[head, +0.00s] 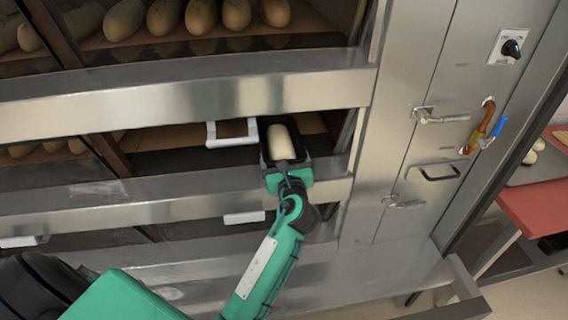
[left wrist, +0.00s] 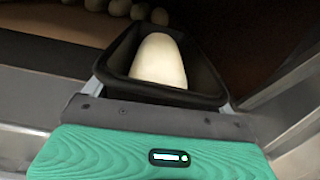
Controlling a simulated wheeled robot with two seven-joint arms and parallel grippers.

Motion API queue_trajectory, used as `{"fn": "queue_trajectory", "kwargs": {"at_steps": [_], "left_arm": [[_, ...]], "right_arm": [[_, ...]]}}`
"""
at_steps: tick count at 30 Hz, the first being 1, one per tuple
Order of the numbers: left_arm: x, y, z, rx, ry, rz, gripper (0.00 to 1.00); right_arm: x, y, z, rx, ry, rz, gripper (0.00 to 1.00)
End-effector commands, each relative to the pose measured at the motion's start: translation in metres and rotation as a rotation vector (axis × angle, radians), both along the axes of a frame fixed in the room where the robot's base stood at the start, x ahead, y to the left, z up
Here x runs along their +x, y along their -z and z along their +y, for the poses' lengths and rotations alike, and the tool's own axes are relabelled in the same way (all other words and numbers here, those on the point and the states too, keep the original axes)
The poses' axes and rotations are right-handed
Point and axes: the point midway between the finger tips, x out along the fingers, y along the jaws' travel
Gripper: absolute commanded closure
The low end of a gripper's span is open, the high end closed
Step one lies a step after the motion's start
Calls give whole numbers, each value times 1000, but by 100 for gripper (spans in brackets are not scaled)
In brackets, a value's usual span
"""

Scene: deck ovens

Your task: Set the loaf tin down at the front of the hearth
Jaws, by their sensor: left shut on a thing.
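The black loaf tin (head: 267,158), with a pale loaf of dough (head: 281,143) in it, is at the mouth of the middle oven deck. My left gripper (head: 287,168) is shut on the tin's near end. In the left wrist view the tin (left wrist: 112,68) is upright in front of the green gripper body, and my left gripper (left wrist: 162,100) grips its near wall. The hearth (head: 180,160) shows as a dark floor inside the deck opening. Whether the tin touches it is hidden. My right gripper is not in view.
The opening's right jamb (head: 347,130) is close on the right. Several loaves (head: 50,148) lie deeper left in the same deck. Steel rails (head: 180,100) run above and below the opening.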

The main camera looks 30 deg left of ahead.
Motion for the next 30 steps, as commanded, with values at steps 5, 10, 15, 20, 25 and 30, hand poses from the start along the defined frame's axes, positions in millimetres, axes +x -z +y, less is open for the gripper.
{"fn": "queue_trajectory", "kwargs": {"at_steps": [5, 10, 15, 20, 25, 30], "left_arm": [[0, -2, 0, 1, 0, -2, 43], [0, 1, 0, 0, -1, 1, 6], [0, 1, 0, 0, -1, 1, 0], [-2, 0, -2, -1, 0, 1, 0], [-22, 2, -17, -2, 1, 1, 0], [-53, 2, -40, -3, 0, 2, 0]], "right_arm": [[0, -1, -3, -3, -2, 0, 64], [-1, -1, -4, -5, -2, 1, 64], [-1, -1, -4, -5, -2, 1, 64], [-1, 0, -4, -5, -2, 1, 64], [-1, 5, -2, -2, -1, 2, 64], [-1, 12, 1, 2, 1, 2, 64]]}}
